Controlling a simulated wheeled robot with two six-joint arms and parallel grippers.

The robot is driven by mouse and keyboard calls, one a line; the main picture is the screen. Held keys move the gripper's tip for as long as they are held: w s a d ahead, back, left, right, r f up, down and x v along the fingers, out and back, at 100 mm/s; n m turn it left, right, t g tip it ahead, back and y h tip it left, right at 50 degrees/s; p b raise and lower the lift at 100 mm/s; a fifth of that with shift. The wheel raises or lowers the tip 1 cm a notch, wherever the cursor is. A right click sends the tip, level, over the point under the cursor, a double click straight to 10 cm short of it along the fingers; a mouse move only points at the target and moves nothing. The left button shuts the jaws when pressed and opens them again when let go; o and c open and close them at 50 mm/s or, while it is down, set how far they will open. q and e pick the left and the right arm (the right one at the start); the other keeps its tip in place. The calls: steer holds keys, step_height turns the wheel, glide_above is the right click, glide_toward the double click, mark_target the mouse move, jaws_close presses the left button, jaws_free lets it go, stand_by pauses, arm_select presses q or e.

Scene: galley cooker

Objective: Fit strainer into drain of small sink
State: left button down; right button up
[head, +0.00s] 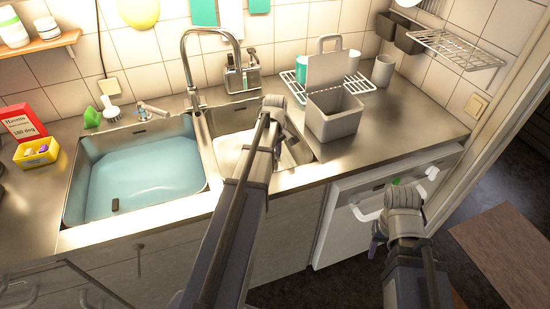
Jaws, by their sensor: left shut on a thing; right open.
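The small sink (228,155) is the right-hand basin, empty and pale inside. My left arm crosses in front of it and hides much of its middle, including the drain. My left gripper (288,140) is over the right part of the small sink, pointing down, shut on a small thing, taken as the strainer. The strainer itself is hidden by the gripper and arm and cannot be made out. My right gripper (377,243) is open, low in front of the counter near the white appliance door, away from the sink.
The large sink (135,175) at the left holds bluish water and a small dark object (115,205). A tap (190,70) arches behind the basins. A grey box (334,115) with a raised lid stands right of the small sink. The counter's right end has free room.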

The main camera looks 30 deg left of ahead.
arm_select(q)
steer(key=shift+f+b, duration=1.6)
steer(key=shift+f, duration=0.1)
steer(key=shift+c, duration=0.2)
jaws_free()
steer(key=shift+r, duration=0.1)
steer(key=shift+r+p, duration=0.15)
steer(key=shift+p, duration=0.15)
step_height(320, 180, up, 10)
steer(key=p, duration=0.9)
steer(key=shift+p, duration=0.3)
